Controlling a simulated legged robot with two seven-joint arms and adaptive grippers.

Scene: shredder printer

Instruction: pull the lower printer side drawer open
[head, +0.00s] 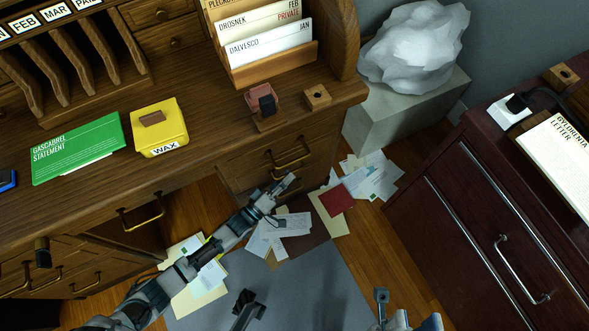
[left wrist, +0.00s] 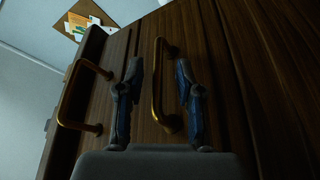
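The wooden desk has a stack of drawers at its right end, with an upper brass handle (head: 292,152) and a lower drawer front partly hidden by my left gripper (head: 284,184). In the left wrist view, turned on its side, the lower brass handle (left wrist: 158,92) lies between the two spread fingers of my left gripper (left wrist: 158,85). The upper handle (left wrist: 78,98) is to the left of the fingers. I see no finger clearly pressing on the handle. The drawers look closed. My right gripper (head: 408,310) is open and empty at the bottom edge of the head view.
Papers and folders (head: 362,182) lie on the floor by the desk. A grey block (head: 385,118) carrying a pale crumpled bag (head: 415,45) stands right of the desk. A dark red cabinet (head: 465,210) stands further right. A grey mat (head: 310,285) covers the floor in front.

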